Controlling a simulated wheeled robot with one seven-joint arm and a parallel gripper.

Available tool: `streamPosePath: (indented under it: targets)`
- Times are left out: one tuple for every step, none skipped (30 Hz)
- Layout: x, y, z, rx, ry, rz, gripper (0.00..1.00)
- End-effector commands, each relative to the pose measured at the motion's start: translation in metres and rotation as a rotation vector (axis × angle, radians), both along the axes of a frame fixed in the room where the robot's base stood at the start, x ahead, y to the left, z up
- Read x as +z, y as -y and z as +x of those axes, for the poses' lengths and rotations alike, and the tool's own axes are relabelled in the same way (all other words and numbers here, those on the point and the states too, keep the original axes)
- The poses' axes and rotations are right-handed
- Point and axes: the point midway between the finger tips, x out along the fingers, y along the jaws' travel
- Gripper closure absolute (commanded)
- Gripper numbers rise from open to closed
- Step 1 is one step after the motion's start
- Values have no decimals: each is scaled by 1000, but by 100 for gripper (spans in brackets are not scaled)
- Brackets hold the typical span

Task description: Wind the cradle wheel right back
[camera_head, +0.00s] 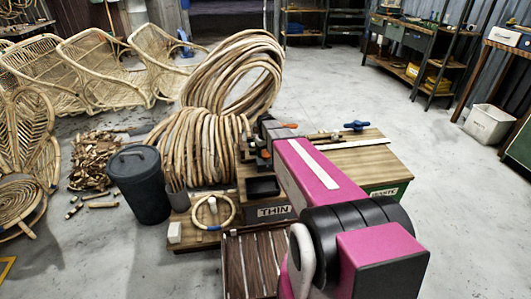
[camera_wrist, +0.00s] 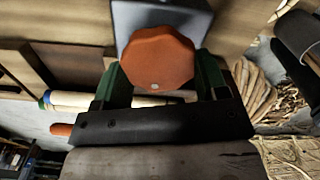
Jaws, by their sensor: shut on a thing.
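The cradle wheel, an orange-red lobed knob (camera_wrist: 163,58), fills the upper middle of the wrist view, in front of a pale grey metal block (camera_wrist: 128,14). My gripper (camera_wrist: 162,78) has one dark green finger on each side of the wheel and is shut on it. A small pale dot shows low on the wheel's face. A dark bar (camera_wrist: 160,128) crosses in front of the wheel's lower side, with an orange handle end at its left. In the head view my magenta arm reaches over the wooden bench (camera_head: 365,165) and hides most of the gripper and wheel.
A blue-handled tool (camera_head: 357,126) and a pale strip lie on the bench's right part. Rattan coils (camera_head: 195,145) stand close behind and left. A dark bin (camera_head: 140,185) stands left, and a slatted crate (camera_head: 253,262) in front.

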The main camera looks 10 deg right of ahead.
Motion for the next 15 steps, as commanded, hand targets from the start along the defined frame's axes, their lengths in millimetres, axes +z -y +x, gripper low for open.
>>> streamPosePath:
  targets:
    - [0,0,0,20,0,0,57]
    - [0,0,0,31,0,0,57]
    - [0,0,0,45,0,0,57]
    - [1,0,0,53,0,0,57]
    - [0,0,0,61,1,0,57]
    - [0,0,0,70,1,0,57]
    - [1,0,0,76,1,0,57]
    - [1,0,0,81,1,0,57]
    - [1,-1,0,85,1,0,57]
    - [1,-1,0,88,1,0,57]
    - [1,-1,0,90,1,0,57]
    - [1,-1,0,93,1,0,57]
    - [1,-1,0,94,1,0,57]
    - [1,-1,0,95,1,0,57]
    - [1,-1,0,95,1,0,57]
